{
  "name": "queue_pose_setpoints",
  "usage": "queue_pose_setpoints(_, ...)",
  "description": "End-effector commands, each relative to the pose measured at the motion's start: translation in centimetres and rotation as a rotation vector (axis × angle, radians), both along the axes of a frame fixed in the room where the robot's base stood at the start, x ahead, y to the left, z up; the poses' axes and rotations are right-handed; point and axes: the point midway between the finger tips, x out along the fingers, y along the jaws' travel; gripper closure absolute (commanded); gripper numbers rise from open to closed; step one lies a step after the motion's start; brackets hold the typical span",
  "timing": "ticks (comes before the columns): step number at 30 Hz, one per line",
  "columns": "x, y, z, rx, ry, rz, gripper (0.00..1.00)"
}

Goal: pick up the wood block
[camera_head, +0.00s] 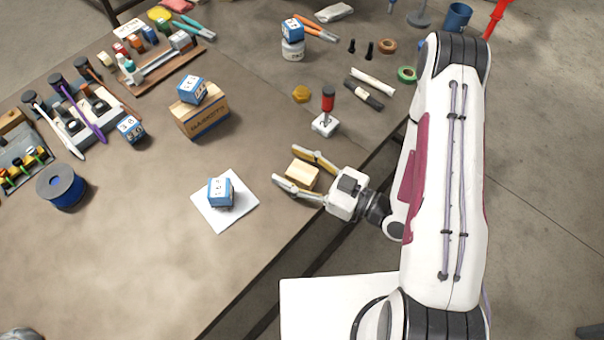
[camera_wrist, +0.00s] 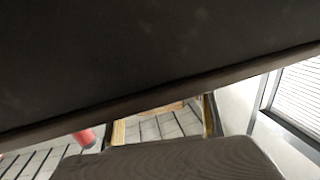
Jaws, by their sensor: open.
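The wood block (camera_head: 301,176) is a pale tan block near the table's right-hand edge in the head view. My gripper (camera_head: 288,167) is open, with one finger on each side of the block as seen from above. I cannot tell whether the fingers touch it or how high they are above the table. In the wrist view, parts of my gripper's fingers (camera_wrist: 164,120) show with a gap between them. A small brownish strip lies in that gap, too little to identify. A large dark surface covers most of that view.
A blue-and-white box (camera_head: 221,192) sits on white paper (camera_head: 240,213) to the left. A cardboard box (camera_head: 203,119) lies farther left. Bare table lies between.

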Motion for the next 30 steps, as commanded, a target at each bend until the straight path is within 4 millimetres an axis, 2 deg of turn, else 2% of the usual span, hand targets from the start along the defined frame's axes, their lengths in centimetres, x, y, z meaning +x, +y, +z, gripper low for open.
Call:
queue_pose_setpoints(17,0.08,0.10,0.00,0.000,0.000,0.000,0.46)
queue_pose_setpoints(21,0.08,0.10,0.00,0.000,0.000,0.000,0.82)
queue_pose_setpoints(22,0.08,0.10,0.00,0.000,0.000,0.000,0.88)
queue_pose_setpoints(30,0.08,0.10,0.01,0.000,0.000,0.000,0.89)
